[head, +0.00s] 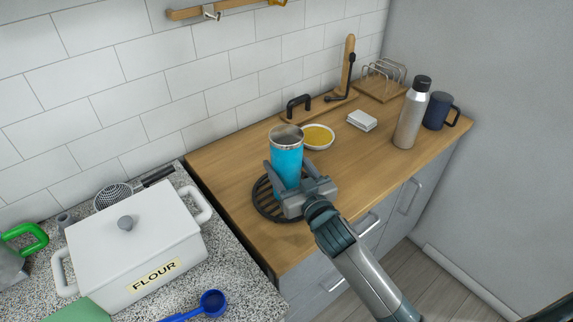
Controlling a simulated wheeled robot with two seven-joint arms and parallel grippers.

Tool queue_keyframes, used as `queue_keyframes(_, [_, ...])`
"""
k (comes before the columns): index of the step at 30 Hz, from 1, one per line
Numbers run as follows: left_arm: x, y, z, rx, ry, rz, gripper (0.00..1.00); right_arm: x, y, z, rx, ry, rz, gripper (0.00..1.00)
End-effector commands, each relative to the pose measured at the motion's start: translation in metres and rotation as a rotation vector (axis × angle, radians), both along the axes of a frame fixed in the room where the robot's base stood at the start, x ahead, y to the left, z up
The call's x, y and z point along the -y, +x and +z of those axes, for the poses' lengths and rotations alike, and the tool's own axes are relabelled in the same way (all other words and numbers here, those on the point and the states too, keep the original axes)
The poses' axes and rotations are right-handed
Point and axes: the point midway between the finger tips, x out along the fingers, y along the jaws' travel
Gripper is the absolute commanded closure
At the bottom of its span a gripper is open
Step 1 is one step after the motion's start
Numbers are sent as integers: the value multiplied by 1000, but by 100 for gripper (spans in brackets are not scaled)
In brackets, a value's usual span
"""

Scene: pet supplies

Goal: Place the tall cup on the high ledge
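The tall cup (287,155) is a bright blue tumbler with a steel rim. It is upright over a round black slatted trivet (262,207) on the wooden counter. My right gripper (289,166) reaches in from the lower right. Its two fingers lie along the cup's left and right sides with no visible gap, and it looks shut on the cup. The cup's base is partly hidden by the gripper, so I cannot tell whether it touches the trivet. I cannot clearly make out which surface is the high ledge. My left gripper is not in view.
A yellow-filled dish (318,136) sits just behind the cup. A steel bottle (411,115), a dark mug (437,110) and a toast rack (382,84) stand at right. A white flour box (135,245) and blue scoop (212,303) occupy the speckled counter (236,262).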

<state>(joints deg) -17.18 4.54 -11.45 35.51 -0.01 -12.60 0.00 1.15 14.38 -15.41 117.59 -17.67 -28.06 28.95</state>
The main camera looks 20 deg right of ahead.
Motion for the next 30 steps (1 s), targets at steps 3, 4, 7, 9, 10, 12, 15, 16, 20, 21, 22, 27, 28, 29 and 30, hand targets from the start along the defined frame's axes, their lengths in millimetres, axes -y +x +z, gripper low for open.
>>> queue_keyframes(3, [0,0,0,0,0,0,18,0,0,1,2,0,0,69])
queue_keyframes(4, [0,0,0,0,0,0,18,0,0,1,2,0,0,69])
queue_keyframes(7, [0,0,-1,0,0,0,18,0,0,4,3,0,0,69])
queue_keyframes(9, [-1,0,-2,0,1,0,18,0,0,7,4,0,0,69])
queue_keyframes(10, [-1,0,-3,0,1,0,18,0,1,10,5,0,0,69])
queue_keyframes(12, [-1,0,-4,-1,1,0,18,0,1,16,6,0,0,69])
queue_keyframes(15, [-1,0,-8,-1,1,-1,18,0,1,30,7,1,0,69])
queue_keyframes(16, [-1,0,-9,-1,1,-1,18,0,1,35,8,0,0,69])
queue_keyframes(20, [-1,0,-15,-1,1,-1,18,17,-2,49,5,-4,-2,69])
queue_keyframes(21, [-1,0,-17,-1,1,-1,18,24,-4,54,6,-4,-1,69])
queue_keyframes(22, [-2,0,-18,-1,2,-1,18,29,-5,57,6,-5,-1,69])
queue_keyframes(27, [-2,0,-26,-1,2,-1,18,63,-11,77,6,-5,-2,69])
queue_keyframes(28, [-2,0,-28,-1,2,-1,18,68,-13,81,6,-5,-1,69])
queue_keyframes(29, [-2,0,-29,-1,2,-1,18,73,-14,84,6,-5,-1,69])
queue_keyframes(30, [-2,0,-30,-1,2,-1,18,80,-15,88,5,-5,-2,69])
